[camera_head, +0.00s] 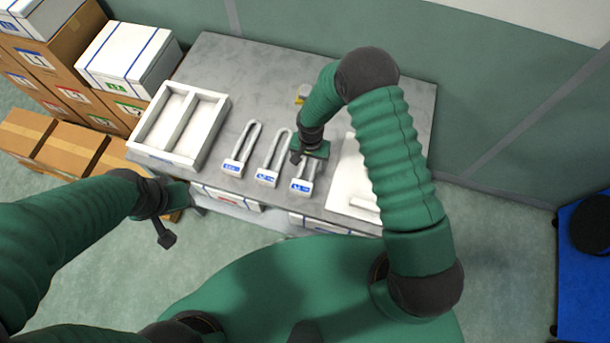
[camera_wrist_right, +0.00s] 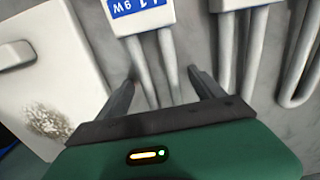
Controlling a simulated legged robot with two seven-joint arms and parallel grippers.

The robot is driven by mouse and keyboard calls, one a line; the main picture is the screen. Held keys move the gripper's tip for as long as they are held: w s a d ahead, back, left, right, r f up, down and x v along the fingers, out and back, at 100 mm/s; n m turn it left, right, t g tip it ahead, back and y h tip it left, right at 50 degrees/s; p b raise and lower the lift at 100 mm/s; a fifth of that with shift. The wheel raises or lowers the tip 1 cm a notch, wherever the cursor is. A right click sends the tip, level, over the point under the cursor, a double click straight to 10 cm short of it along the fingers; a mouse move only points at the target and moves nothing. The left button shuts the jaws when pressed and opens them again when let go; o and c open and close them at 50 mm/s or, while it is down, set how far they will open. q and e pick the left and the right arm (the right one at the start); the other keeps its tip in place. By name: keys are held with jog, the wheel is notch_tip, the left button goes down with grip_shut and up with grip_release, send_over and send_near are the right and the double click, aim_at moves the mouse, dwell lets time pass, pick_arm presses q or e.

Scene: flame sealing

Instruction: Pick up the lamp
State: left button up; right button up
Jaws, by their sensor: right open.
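Three U-shaped lamps with white, blue-labelled bases lie in a row on the grey table: a left one (camera_head: 237,163), a middle one (camera_head: 269,173) and a right one (camera_head: 304,186). My right gripper (camera_head: 307,158) is over the right lamp and hides part of its tubes. In the right wrist view, my open gripper (camera_wrist_right: 162,84) has the right lamp's two tubes between its fingers, with its labelled base (camera_wrist_right: 140,17) beyond them. I see no grip on it. My left gripper (camera_head: 183,224) is apart from the lamps, in front of the table's left side, and looks open and empty.
A white divided tray (camera_head: 158,153) stands on the table's left. A white board (camera_head: 350,171) lies right of the lamps, partly behind my right arm. A small yellow item (camera_head: 302,91) is at the back. Stacked boxes (camera_head: 128,58) stand left of the table. The back middle is mostly clear.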

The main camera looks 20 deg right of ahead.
jog(key=shift+w+a, duration=0.1)
jog(key=shift+a, duration=0.05)
jog(key=shift+c, duration=1)
jog(key=shift+d+f, duration=0.1)
jog(key=shift+d, duration=0.25)
jog(key=c, duration=1.4)
jog(key=shift+a, duration=0.2)
grip_shut()
